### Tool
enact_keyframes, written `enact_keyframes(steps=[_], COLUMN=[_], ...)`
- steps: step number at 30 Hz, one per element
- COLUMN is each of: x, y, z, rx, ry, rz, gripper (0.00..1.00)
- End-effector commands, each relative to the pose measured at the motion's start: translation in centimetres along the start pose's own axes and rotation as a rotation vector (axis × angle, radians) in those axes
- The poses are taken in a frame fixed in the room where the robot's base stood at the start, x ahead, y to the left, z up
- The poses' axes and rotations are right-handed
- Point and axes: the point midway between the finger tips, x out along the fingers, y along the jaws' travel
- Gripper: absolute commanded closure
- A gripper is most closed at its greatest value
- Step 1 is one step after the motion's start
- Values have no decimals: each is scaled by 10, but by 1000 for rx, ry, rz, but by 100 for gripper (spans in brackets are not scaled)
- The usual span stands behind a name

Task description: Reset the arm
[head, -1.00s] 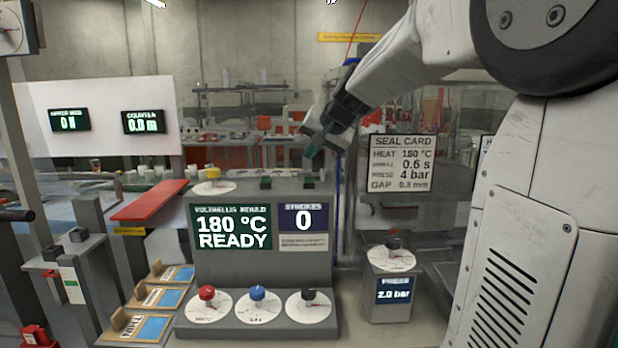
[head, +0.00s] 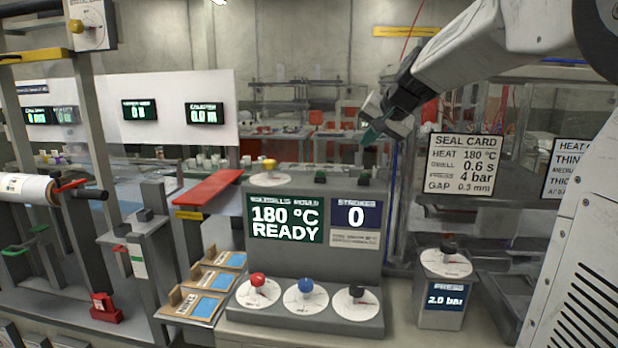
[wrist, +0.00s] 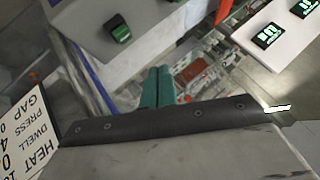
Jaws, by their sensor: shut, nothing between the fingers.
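My gripper (head: 369,137) is in the upper middle of the head view, in the air just above the back right of the grey mould console (head: 285,225). Its two teal fingers are together with nothing between them. They also show in the wrist view (wrist: 157,88), side by side, pointing away from the camera. My arm comes in from the upper right. The console screen reads 180 °C READY and the strokes display reads 0.
The seal card sign (head: 465,164) stands right of my gripper. A press dial box (head: 443,285) reads 2.0 bar. Red, blue and black knobs line the console front.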

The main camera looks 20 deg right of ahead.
Motion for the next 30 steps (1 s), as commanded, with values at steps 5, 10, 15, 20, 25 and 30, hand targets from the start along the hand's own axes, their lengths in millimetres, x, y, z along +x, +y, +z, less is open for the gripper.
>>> enact_keyframes(steps=[5, 10, 15, 20, 25, 30], x=[0, 7, -22, -66, -101, -115], y=[1, 30, 51, 80, 112, 118], z=[3, 57, 179, 290, 365, 391], rx=[-2, -45, -207, -407, -597, -700], ry=[-14, -166, -403, -584, -671, -656], rz=[3, 81, 184, 274, 330, 307], gripper=[100, 100, 100, 100, 100, 100])
